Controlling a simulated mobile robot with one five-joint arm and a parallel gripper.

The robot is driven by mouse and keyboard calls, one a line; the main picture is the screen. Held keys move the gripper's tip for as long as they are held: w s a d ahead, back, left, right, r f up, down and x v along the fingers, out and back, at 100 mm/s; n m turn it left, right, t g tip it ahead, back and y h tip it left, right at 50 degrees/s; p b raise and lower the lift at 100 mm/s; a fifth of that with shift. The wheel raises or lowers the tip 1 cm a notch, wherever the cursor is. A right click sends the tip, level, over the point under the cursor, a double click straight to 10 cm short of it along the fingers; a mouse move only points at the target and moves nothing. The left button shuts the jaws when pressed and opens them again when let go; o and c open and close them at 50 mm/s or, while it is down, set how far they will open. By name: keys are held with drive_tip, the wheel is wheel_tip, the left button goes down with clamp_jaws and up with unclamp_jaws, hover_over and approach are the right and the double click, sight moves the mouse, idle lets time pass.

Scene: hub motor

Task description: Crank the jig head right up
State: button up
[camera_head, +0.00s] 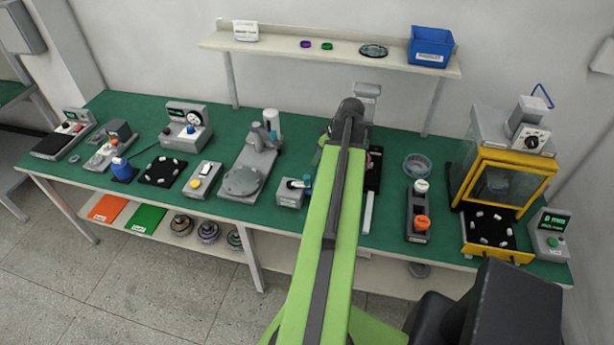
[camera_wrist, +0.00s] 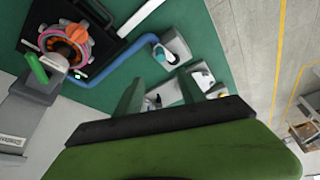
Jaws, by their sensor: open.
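The jig stands mostly behind my arm in the head view. Its grey column (camera_head: 366,100) and part of its black base (camera_head: 374,170) show there. In the wrist view the grey column (camera_wrist: 28,108) is at the left. A green handle (camera_wrist: 37,68) sticks out near a grey part beside it. A round pink and copper-coloured motor part (camera_wrist: 68,43) lies by the head on the black base (camera_wrist: 115,28). My gripper (camera_wrist: 160,92) is open, its two fingers spread above the green bench, to the right of the handle and apart from it. Its fingertips are hidden in the head view.
A grey block with a teal-capped tool (camera_head: 291,191) stands left of my arm. A yellow-framed cabinet (camera_head: 502,175) is at the right. A shelf (camera_head: 330,55) with a blue bin (camera_head: 431,46) runs behind the bench. A blue curved tube (camera_wrist: 120,62) lies below the motor part.

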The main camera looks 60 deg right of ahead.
sight(307, 178)
drive_tip(key=b+x, duration=1.6)
drive_tip(key=x, duration=0.1)
drive_tip(key=shift+f, duration=0.4)
drive_tip(key=shift+r, duration=0.1)
clamp_jaws()
drive_tip(key=shift+a, duration=0.15)
